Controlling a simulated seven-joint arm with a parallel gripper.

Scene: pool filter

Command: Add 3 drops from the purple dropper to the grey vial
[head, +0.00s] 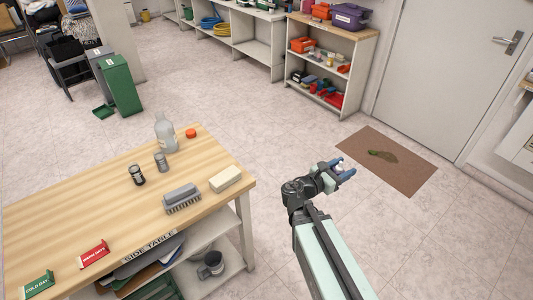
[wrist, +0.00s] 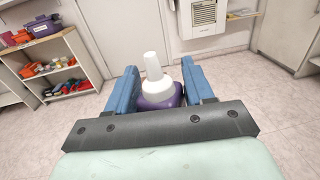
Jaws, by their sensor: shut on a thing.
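My gripper (head: 341,169) is shut on the purple dropper (wrist: 158,92), a purple bottle with a white tapered nozzle. In the wrist view the dropper sits between the two blue fingers of my gripper (wrist: 161,84), nozzle up and slightly tilted. In the head view my gripper is out over the floor, right of the wooden table and well apart from it. A small grey vial (head: 161,162) stands upright on the table, below a clear bottle in the picture. Its opening is too small to make out.
A shelf (head: 330,70) stands at the back. A brown mat (head: 400,172) lies before the door.

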